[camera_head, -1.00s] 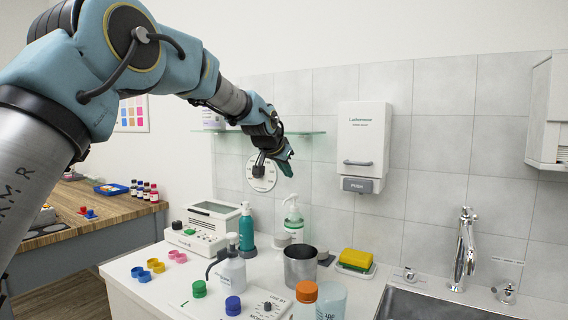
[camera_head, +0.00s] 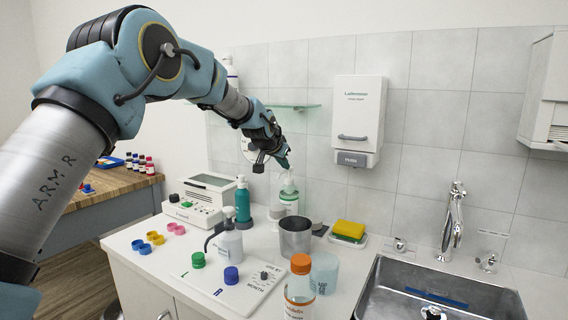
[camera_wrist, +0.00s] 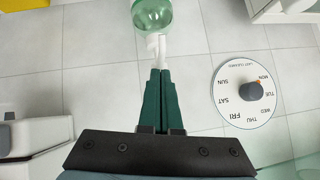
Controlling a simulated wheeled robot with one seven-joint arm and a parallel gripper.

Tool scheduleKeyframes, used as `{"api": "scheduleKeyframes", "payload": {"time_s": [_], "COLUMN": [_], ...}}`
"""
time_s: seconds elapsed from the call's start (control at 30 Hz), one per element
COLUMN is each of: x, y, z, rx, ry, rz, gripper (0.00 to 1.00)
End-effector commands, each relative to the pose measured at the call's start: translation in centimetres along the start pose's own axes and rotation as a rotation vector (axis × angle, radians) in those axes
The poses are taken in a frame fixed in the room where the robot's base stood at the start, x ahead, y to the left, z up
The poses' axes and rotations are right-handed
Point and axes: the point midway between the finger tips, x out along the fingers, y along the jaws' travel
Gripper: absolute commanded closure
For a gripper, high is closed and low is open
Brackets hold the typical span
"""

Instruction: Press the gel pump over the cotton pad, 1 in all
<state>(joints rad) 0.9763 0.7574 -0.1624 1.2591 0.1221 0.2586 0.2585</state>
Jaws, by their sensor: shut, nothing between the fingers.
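The gel pump (camera_head: 289,202) is a clear bottle with green gel and a white pump top, standing upright at the back of the counter near the tiled wall. My gripper (camera_head: 286,163) is shut and empty, with its dark green fingers just above the pump top in the head view. In the wrist view my gripper's fingertips (camera_wrist: 160,72) meet the white pump top in the picture, and the green bottle (camera_wrist: 152,16) shows beyond it. I cannot tell whether they touch. I cannot make out a cotton pad in either view.
A teal pump bottle (camera_head: 242,201) stands just left of the gel pump. A white dispenser (camera_head: 357,115) hangs on the wall. A sink (camera_head: 440,290) lies to the right.

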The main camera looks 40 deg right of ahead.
Motion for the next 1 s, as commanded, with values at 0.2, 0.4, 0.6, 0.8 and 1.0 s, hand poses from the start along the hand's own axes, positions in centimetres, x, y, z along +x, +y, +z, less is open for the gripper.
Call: {"api": "scheduleKeyframes", "payload": {"time_s": [0.2,0.4,0.6,0.8,1.0], "x": [1.5,1.6,1.5,0.0,-3.1], "y": [0.5,0.5,0.5,0.1,-0.3], "z": [1.7,1.9,1.9,0.4,-0.8], "rx": [0.000,0.000,0.000,-0.001,-0.003], "ry": [0.000,-0.002,-0.004,-0.002,0.003], "rz": [0.000,0.001,0.001,0.000,-0.005], "gripper": [1.00,1.00,1.00,1.00,1.00]}}
